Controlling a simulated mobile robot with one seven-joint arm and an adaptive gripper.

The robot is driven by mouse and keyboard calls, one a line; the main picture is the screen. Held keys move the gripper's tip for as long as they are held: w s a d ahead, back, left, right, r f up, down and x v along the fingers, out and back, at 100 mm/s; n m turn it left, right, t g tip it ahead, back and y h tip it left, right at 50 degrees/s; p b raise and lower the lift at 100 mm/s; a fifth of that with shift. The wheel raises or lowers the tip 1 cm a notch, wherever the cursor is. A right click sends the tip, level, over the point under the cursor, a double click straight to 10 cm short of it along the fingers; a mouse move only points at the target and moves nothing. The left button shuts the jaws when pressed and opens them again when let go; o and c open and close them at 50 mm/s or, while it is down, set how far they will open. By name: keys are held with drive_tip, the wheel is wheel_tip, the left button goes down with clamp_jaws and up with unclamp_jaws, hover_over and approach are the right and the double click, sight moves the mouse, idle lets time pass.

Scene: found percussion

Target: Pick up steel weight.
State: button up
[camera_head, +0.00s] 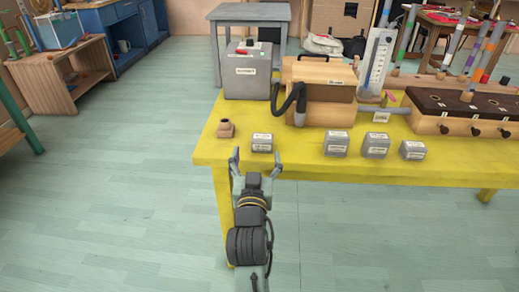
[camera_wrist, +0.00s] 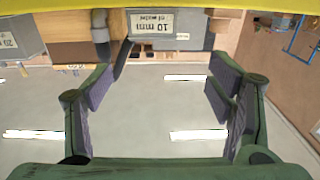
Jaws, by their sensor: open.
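Several small grey metal-looking blocks with pale labels stand along the front of the yellow table; any of them could be the steel weight. The leftmost grey block (camera_head: 262,142) is directly beyond my gripper (camera_head: 256,162). In the wrist view that grey block (camera_wrist: 150,25) carries a label reading "10 mm" and shows between and beyond the fingers. My gripper (camera_wrist: 160,88) is open and empty, its fingers spread to either side of the block's line, apart from it. Other grey blocks (camera_head: 336,144) (camera_head: 376,146) (camera_head: 412,150) stand to the right.
The yellow table (camera_head: 300,168) has a small brown piece (camera_head: 226,129) left of the leftmost block. A large grey box (camera_head: 247,78), a wooden box with a black hose (camera_head: 322,90) and a long wooden box with knobs (camera_head: 465,117) stand behind.

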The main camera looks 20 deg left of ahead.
sight(262, 139)
drive_tip(key=p+x, duration=0.1)
drive_tip(key=x, duration=0.2)
drive_tip(key=p+x, duration=0.1)
drive_tip(key=x, duration=0.2)
drive_tip(key=d+f+x, duration=0.1)
drive_tip(key=x, duration=0.2)
drive_tip(key=shift+w+a+f+p, duration=0.1)
drive_tip(key=shift+w+p, duration=0.25)
drive_tip(key=shift+p, duration=0.05)
drive_tip(key=shift+w+a+f, duration=0.15)
drive_tip(key=shift+w+a, duration=0.05)
drive_tip(key=shift+w, duration=0.4)
drive_tip(key=shift+c, duration=0.4)
drive_tip(key=c, duration=1.3)
drive_tip(key=shift+c, duration=0.7)
